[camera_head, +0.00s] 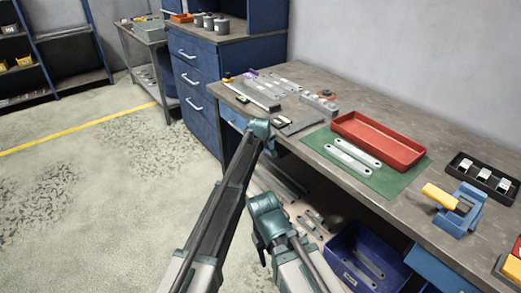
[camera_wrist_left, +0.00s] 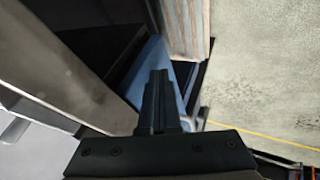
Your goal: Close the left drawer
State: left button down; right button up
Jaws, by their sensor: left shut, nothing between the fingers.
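The left drawer (camera_head: 233,114) shows as a small blue patch under the left end of the workbench in the head view, partly hidden by my left arm. How far it stands out cannot be told there. In the left wrist view a blue panel (camera_wrist_left: 148,62), likely part of this drawer, lies just behind my left gripper (camera_wrist_left: 158,76). The gripper's fingers are together and empty. They overlap the panel in the picture; whether they touch it is unclear. The head view does not show the left fingertips. My right gripper is not visible.
The workbench (camera_head: 322,87) carries a red tray (camera_head: 378,140), a green mat (camera_head: 385,182), flat metal parts and a blue fixture (camera_head: 461,213). A blue bin (camera_head: 352,254) stands below. A blue cabinet (camera_head: 192,88) stands beyond the bench's left end. Floor is open at left.

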pick_arm(q)
jog(key=shift+w+d+r, duration=0.15)
jog(key=shift+w+d, duration=0.1)
jog(key=shift+d, duration=0.05)
dwell(0.4)
jog(key=s+a+r+p, duration=0.5)
jog(key=s+r+p, duration=0.2)
jog(key=s+p, duration=0.1)
jog(key=shift+s+a+r, duration=0.25)
jog(key=shift+a+r, duration=0.1)
jog(key=shift+r, duration=0.05)
